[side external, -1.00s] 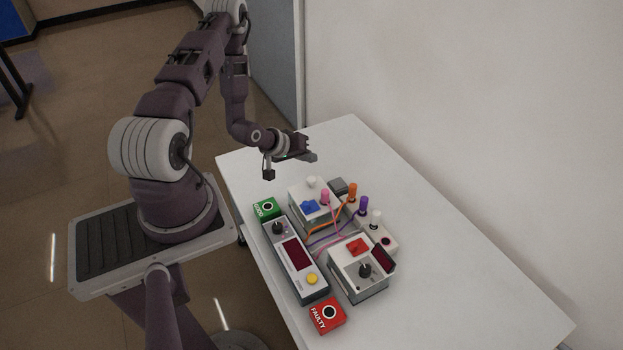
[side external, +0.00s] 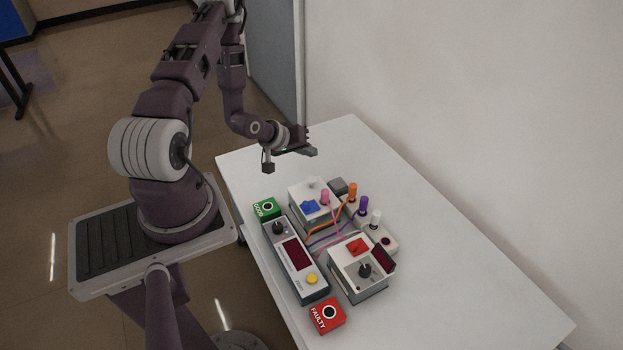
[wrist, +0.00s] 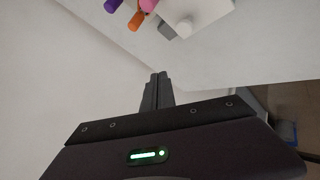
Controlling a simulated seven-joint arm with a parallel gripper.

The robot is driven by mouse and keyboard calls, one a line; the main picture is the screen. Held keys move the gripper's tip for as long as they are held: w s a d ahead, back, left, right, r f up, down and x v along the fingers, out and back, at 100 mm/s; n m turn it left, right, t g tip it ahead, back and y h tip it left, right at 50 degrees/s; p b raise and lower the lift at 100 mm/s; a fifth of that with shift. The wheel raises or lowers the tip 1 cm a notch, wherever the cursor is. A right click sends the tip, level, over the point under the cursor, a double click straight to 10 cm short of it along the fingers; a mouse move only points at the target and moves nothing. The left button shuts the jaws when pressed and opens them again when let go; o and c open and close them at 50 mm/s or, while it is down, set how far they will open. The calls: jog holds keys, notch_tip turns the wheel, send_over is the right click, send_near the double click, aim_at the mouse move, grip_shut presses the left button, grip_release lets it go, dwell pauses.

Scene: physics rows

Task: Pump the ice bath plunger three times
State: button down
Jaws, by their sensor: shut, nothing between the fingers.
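A white box (side external: 325,213) with a blue patch (side external: 310,207) on top stands on the table. A short pale knob (side external: 314,184) rises from its far end; it looks like the plunger, though no label is readable. The knob also shows at the top of the wrist view (wrist: 184,27). My gripper (side external: 314,152) is above and beyond the knob, clear of it. In the wrist view my gripper (wrist: 158,78) has its two fingers together with nothing between them.
Orange (side external: 352,190), purple (side external: 362,204) and pink (side external: 325,196) plugs with cables stand close by. A box with a red patch (side external: 357,247), a grey control unit (side external: 299,262), and green (side external: 266,208) and red (side external: 327,316) button blocks crowd nearby. The table's right side (side external: 450,260) is clear.

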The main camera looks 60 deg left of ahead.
aim_at(312, 178)
notch_tip(312, 178, down, 7)
jog(key=shift+f, duration=0.15)
jog(key=shift+f, duration=0.1)
dwell(2.1)
jog(key=shift+f, duration=0.3)
jog(key=shift+f, duration=1.2)
dwell(1.0)
jog(key=shift+r, duration=1.6)
jog(key=shift+r, duration=2.55)
